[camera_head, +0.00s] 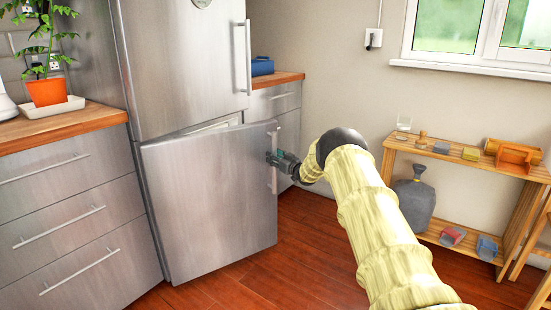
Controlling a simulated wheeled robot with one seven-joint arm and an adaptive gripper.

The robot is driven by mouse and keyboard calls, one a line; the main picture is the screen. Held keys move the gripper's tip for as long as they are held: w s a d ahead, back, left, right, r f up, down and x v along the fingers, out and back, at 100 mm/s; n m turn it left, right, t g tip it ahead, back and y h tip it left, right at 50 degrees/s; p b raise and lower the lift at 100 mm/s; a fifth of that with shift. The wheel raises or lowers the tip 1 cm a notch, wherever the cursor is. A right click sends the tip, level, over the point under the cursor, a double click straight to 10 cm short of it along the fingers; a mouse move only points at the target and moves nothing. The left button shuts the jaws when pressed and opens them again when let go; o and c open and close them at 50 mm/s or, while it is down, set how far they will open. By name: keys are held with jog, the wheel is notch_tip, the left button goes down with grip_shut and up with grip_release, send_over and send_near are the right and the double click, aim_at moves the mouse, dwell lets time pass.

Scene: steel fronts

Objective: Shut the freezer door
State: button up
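The freezer door (208,200) is the lower steel door of the fridge. It stands partly open, its right side swung out from the body, with a strip of the pale interior (215,124) showing above it. Its vertical bar handle (272,155) is on the right edge. My gripper (275,158) is at the upper part of this handle, reaching in from the right. It is too small to tell whether its fingers are closed around the bar. The upper fridge door (183,60) is shut.
Steel drawers with a wooden top (62,124) stand on the left, holding a potted plant (46,91). A wooden shelf (462,160) with small objects stands at the right wall. The wooden floor (300,240) before the freezer is clear.

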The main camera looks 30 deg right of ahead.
jog(key=shift+w+a+r, duration=0.1)
jog(key=shift+a, duration=0.1)
jog(key=shift+s, duration=0.2)
jog(key=s, duration=1.1)
jog(key=shift+s+d, duration=0.25)
jog(key=shift+d, duration=0.05)
dwell(0.5)
